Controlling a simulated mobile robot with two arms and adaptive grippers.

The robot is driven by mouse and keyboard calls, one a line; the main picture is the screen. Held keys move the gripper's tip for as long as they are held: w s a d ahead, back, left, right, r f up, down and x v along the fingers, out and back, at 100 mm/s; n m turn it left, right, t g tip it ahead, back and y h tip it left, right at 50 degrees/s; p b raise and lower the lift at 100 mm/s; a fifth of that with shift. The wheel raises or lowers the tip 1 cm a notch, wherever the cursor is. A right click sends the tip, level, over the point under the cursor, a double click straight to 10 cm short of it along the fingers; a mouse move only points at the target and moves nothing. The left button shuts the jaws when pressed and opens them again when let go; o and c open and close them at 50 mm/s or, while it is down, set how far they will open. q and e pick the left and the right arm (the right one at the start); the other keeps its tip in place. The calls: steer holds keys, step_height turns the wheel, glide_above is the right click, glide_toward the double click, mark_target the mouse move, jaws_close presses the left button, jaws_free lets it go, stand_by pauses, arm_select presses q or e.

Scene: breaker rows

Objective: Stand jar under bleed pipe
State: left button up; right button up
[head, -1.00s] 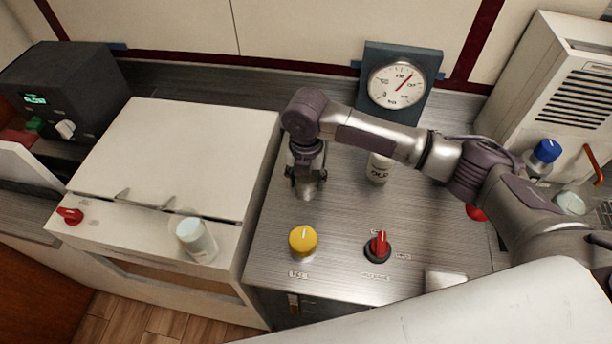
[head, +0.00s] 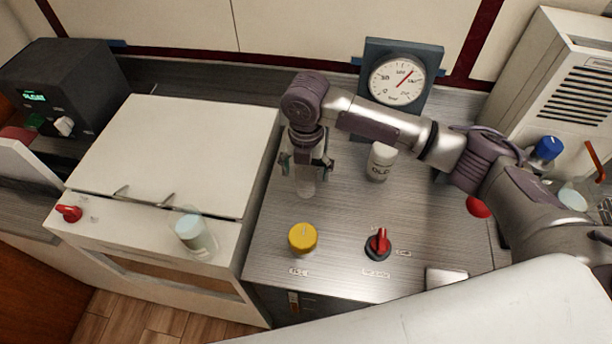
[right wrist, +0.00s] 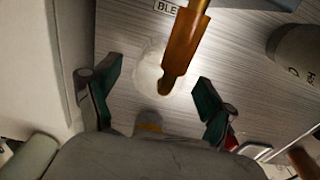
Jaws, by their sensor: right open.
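My right gripper (head: 306,164) is open above the steel worktop, with its fingers apart and pointing down. A pale, translucent jar (head: 306,188) appears just below the fingers; its outline is faint. In the right wrist view a whitish round shape, probably the jar (right wrist: 148,72), lies between the two open fingers, apart from both. The copper bleed pipe (right wrist: 184,42) passes over it, its lower end overlapping the jar's edge in this view. A partly hidden label reading "BLE" (right wrist: 166,7) is behind. The pipe is hidden by my arm in the head view. My left gripper is not in view.
A yellow knob (head: 302,238) and red rotary switch (head: 377,244) are in front. A white canister marked "OLD" (head: 381,162) and a dial gauge (head: 397,80) stand behind to the right. Another translucent jar (head: 194,236) is on the white cabinet (head: 180,150) at left.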

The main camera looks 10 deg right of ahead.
step_height(320, 180, up, 10)
steer(key=b, duration=0.1)
steer(key=shift+f, duration=0.25)
